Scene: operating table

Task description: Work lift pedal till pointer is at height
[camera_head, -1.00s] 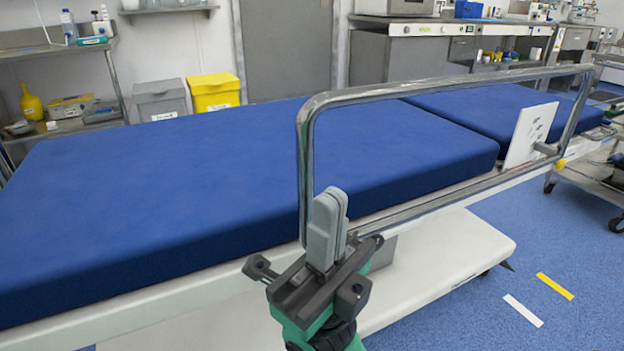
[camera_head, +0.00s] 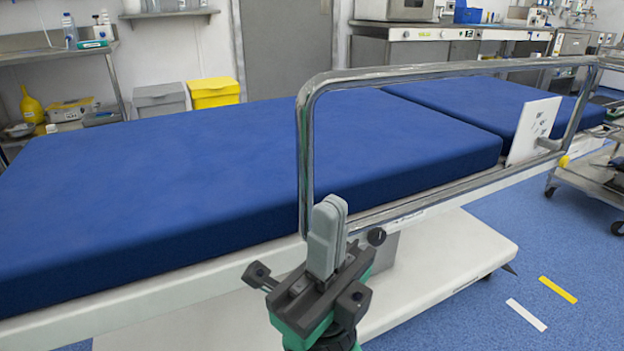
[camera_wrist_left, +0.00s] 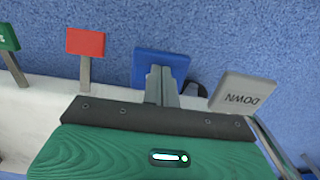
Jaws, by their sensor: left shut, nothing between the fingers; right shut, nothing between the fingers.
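The operating table's blue mattress (camera_head: 230,180) lies above a white base (camera_head: 450,255), with a metal side rail (camera_head: 450,70) on the near side. A white card with dark marks (camera_head: 533,128) stands at the rail's far end; I cannot make out a pointer. In the left wrist view, a red pedal (camera_wrist_left: 85,42), a blue pedal (camera_wrist_left: 158,62) and a grey pedal marked DOWN (camera_wrist_left: 243,95) show. My left gripper (camera_wrist_left: 161,78) is shut and overlaps the blue pedal; contact is unclear. My right gripper (camera_head: 330,208) is shut and empty beside the near rail post.
A green pedal (camera_wrist_left: 8,35) shows at the left edge of the wrist view. A metal trolley (camera_head: 590,175) stands at the far right. Yellow (camera_head: 557,289) and white (camera_head: 525,314) strips mark the open blue floor. Two bins stand behind the table.

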